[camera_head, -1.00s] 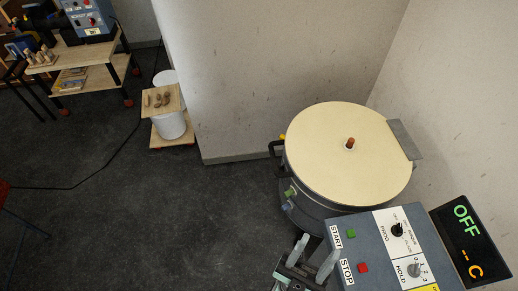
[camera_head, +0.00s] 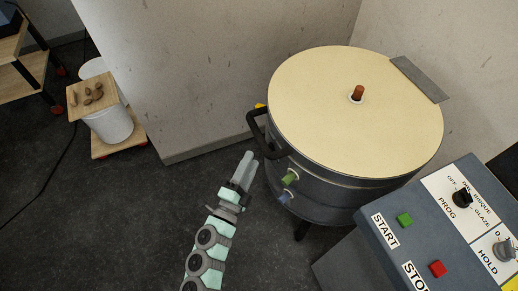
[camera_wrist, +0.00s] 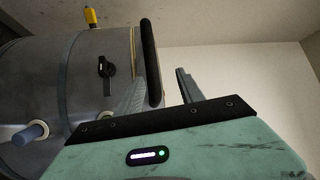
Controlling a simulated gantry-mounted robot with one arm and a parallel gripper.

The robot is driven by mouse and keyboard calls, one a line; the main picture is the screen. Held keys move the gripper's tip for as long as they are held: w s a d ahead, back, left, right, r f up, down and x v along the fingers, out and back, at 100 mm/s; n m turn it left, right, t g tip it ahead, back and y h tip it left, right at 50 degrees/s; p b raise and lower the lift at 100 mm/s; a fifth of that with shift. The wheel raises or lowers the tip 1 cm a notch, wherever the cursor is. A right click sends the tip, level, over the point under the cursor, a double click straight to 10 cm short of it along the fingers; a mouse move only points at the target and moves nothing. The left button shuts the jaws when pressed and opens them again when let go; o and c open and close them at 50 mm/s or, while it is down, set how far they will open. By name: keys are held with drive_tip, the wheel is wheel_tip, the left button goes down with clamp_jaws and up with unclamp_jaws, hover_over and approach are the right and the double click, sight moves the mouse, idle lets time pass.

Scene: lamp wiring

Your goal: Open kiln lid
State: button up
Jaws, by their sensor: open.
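The round kiln (camera_head: 320,180) stands in the corner with its cream lid (camera_head: 340,110) shut on top. A reddish-brown plug (camera_head: 357,93) sits in the lid's middle. A black handle (camera_head: 255,130) juts from the kiln's left rim; it also shows upright in the wrist view (camera_wrist: 151,62). My gripper (camera_head: 246,168) is just below and left of the handle, apart from it in the head view. In the wrist view my gripper (camera_wrist: 160,95) is open and empty, its fingers on either side of the handle's lower end; depth between them is hard to tell.
A control panel (camera_head: 445,225) with START and STOP buttons stands at the front right. Green (camera_head: 290,178) and blue (camera_head: 284,198) plugs stick out of the kiln's side. A white bucket (camera_head: 110,122) with a board on it is at left. The floor (camera_head: 100,210) between is clear.

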sight(259, 136)
drive_tip(key=w+d, duration=0.1)
drive_tip(key=w, duration=0.2)
drive_tip(key=w+b, duration=0.1)
drive_tip(key=w, duration=0.3)
drive_tip(key=w+d, duration=0.1)
drive_tip(key=w, duration=0.2)
drive_tip(key=shift+w+d+f, duration=0.1)
drive_tip(key=shift+w+d, duration=0.25)
drive_tip(key=shift+c, duration=0.6)
clamp_jaws()
idle(0.5)
